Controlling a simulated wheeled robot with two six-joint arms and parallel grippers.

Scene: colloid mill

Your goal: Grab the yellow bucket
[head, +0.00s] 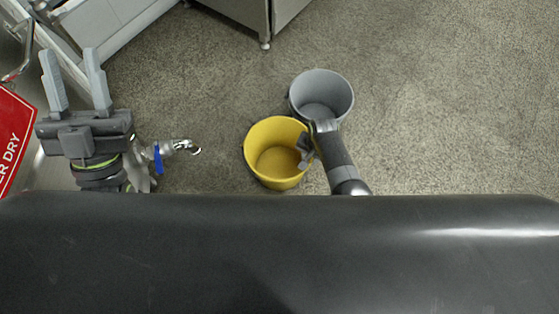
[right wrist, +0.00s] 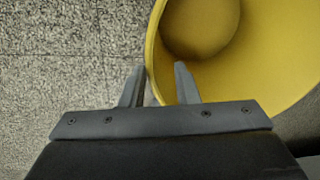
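The yellow bucket (head: 265,137) stands upright and empty on the floor near the centre of the head view. In the right wrist view, the yellow bucket (right wrist: 275,70) fills the upper right. My right gripper (right wrist: 158,80) is open at its rim. One finger is outside the bucket wall and the other is over the inside, with gaps visible beside the wall. In the head view, my right gripper (head: 305,150) is at the bucket's right edge, partly hidden by its arm. My left gripper (head: 76,82) is open and empty at the far left.
A grey bucket (head: 321,92) stands just behind and right of the yellow one. A metal tap with a blue handle (head: 157,158) is at the left, near a red sign (head: 12,140). A metal cabinet (head: 240,12) stands at the back. The floor (head: 450,100) at right is clear.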

